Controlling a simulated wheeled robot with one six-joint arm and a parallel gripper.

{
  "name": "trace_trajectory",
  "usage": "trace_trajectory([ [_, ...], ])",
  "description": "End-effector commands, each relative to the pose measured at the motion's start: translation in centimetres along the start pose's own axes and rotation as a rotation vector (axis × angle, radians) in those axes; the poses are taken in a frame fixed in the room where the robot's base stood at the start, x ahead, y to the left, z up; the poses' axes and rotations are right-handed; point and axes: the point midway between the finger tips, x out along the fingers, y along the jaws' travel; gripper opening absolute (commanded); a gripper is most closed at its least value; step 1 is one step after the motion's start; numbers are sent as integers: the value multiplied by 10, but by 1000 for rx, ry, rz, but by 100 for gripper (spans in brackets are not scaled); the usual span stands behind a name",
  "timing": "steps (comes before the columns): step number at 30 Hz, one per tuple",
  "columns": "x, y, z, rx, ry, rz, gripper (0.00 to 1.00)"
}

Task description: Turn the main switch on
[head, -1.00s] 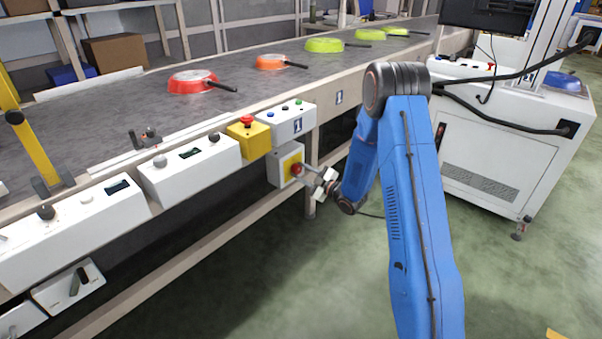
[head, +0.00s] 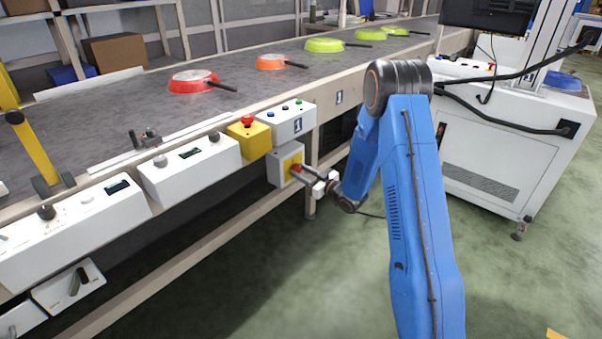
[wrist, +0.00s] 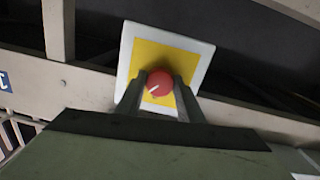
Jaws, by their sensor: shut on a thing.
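The main switch is a red round knob (wrist: 159,83) on a yellow plate (wrist: 181,57) set in a white box (head: 278,171). The box is mounted on the conveyor's side, below the button panel. My gripper (wrist: 158,91) is shut on the red knob, with one dark finger on each side of it. A pale mark on the knob slants in the wrist view. In the head view the fingers (head: 300,173) reach the knob from the right and partly cover it.
A yellow box with a red button (head: 248,138) and a white button panel (head: 290,124) sit just above the switch. Pans, including a red one (head: 191,82), lie on the conveyor belt (head: 110,120). A white cabinet (head: 490,180) stands at right; the green floor is open.

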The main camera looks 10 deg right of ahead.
Motion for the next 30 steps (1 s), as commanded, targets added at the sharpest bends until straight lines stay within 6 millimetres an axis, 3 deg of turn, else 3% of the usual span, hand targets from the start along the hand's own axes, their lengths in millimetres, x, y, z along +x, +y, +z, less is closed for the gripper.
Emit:
trace_trajectory([
  [18, -1, -1, 0, 544, -15, -12, 12],
  [30, -1, -1, 0, 722, -20, -16, 12],
])
